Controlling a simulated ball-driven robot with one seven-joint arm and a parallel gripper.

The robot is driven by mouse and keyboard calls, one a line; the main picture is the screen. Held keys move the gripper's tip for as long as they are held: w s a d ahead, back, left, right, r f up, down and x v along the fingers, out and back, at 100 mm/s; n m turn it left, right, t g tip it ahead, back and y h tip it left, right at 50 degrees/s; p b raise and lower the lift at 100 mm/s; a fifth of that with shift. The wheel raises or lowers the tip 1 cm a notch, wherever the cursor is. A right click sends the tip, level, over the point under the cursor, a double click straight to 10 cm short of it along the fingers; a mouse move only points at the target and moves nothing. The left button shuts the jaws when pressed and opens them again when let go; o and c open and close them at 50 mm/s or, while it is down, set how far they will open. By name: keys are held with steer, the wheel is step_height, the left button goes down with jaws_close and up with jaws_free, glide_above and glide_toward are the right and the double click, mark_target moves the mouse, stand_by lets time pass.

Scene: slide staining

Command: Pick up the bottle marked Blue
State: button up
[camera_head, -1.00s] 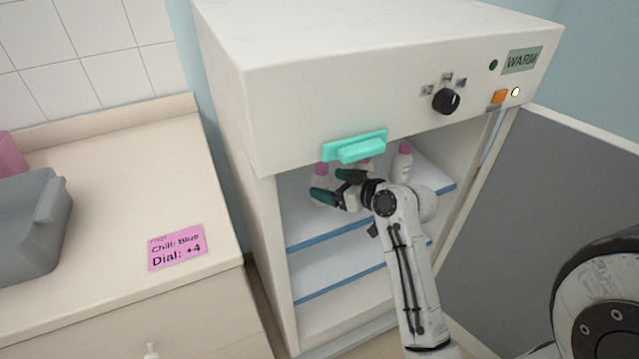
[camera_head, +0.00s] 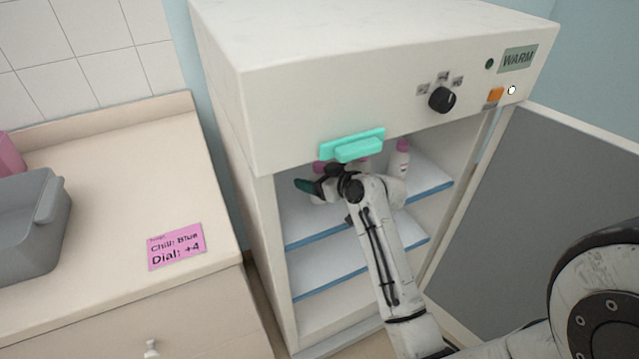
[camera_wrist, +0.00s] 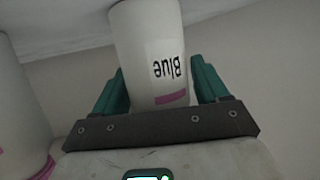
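The bottle marked Blue (camera_wrist: 150,50) fills the middle of the wrist view, white with a dark, upside-down "Blue" label and a pink band. My gripper (camera_wrist: 158,85) has a green finger on either side of it, open, with little room at the sides; firm contact is not visible. In the head view my gripper (camera_head: 322,182) is inside the cabinet at the top shelf, below the teal handle. One green finger shows at left; the other is hidden. A pink cap (camera_head: 320,167) shows just behind it.
Another white bottle (camera_wrist: 18,110) stands at left in the wrist view. A pink-capped bottle (camera_head: 401,158) stands right of my gripper on the shelf. The cabinet (camera_head: 300,110) overhangs my gripper. Its door (camera_head: 540,190) is open at right. A pink note (camera_head: 176,246) lies on the counter.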

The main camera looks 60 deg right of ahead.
steer(key=c, duration=0.9)
steer(key=shift+r, duration=0.2)
